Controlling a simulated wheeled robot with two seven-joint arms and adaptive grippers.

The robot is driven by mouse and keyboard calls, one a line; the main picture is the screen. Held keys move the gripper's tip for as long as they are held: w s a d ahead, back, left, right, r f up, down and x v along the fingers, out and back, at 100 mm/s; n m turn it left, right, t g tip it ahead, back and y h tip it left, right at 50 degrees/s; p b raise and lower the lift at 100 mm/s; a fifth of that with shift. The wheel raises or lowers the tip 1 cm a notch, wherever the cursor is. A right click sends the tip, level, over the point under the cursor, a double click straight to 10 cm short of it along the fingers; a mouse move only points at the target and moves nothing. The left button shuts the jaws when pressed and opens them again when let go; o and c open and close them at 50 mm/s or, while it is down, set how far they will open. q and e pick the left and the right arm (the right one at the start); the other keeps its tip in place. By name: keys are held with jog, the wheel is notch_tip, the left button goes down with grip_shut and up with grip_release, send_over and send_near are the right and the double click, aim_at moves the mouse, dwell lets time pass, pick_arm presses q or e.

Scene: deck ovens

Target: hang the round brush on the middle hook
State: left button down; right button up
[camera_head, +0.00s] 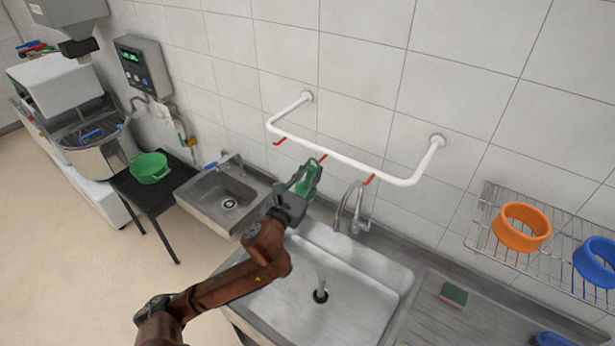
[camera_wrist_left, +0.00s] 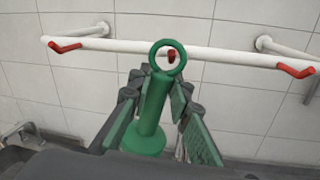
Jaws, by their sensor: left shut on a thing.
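A green round brush (camera_wrist_left: 152,112) with a ring at its top is held upright between the fingers of my left gripper (camera_wrist_left: 165,115). In the head view the brush (camera_head: 311,176) and the left gripper (camera_head: 303,188) are just below the white rail (camera_head: 345,160). The rail carries three red hooks: left (camera_head: 280,142), middle (camera_head: 322,157) and right (camera_head: 369,179). In the wrist view the middle hook (camera_wrist_left: 172,57) shows through or just behind the brush's ring. I cannot tell whether the ring touches it. My right gripper is not in view.
Below the rail are a large sink (camera_head: 345,270) with a faucet (camera_head: 357,205) and a small sink (camera_head: 225,195). A wire rack (camera_head: 480,228) on the right holds an orange ring (camera_head: 521,226) and a blue ring (camera_head: 597,262). A sponge (camera_head: 453,294) lies on the drainboard.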

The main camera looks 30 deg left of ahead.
pick_arm(q)
jog(key=shift+w+d+b, duration=0.2)
jog(key=shift+w+b, duration=0.15)
jog(key=shift+w, duration=0.65)
jog(key=shift+w+f, duration=0.3)
jog(key=shift+w, duration=0.2)
jog(key=shift+w+f, duration=0.15)
jog(key=shift+f, duration=0.05)
